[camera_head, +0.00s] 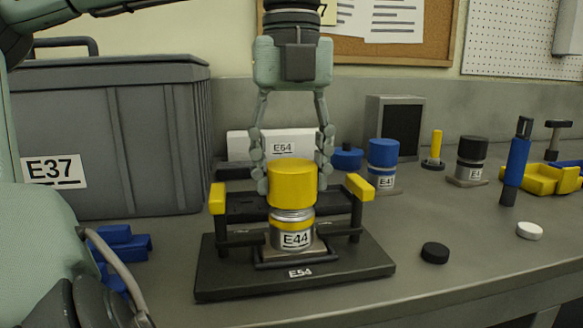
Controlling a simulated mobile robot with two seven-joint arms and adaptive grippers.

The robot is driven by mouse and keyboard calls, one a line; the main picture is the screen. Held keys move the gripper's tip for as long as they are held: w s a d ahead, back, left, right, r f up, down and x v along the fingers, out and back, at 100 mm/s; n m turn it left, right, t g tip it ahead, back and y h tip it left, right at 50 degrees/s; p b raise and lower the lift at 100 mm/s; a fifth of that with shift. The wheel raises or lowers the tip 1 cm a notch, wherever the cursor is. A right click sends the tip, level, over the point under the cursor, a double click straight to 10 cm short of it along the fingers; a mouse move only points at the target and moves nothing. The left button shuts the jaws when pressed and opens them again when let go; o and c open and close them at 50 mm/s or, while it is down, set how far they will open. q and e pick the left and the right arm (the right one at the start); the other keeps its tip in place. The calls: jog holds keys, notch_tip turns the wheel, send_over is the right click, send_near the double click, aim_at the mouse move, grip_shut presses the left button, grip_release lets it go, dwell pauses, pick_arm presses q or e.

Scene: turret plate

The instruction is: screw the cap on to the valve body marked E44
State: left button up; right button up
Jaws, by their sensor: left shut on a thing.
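The yellow cap (292,178) is over the top of the valve body (284,239) marked E44. A strip of silver shows below the cap's lower edge, above a yellow band on the body. The valve body stands upright in a black fixture (225,278) whose base plate is marked E54, between two yellow-tipped arms. My left gripper (293,186) comes down from above, with one finger on each side of the cap, and is shut on it. The fingers' contact faces are partly hidden by the cap. My right gripper is not in view.
A grey bin (130,130) marked E37 stands at the left, near blue parts (122,245). A blue-capped valve (383,160) and a black-capped valve (472,158) stand behind to the right. A black disc (435,253) and a white disc (530,231) lie on the open bench at right.

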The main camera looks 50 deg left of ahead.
pick_arm(q)
jog(key=shift+f, duration=0.3)
dwell(0.5)
jog(key=o, duration=1.1)
jog(key=shift+o, duration=0.2)
jog(key=shift+r, duration=0.1)
notch_tip(320, 180, up, 12)
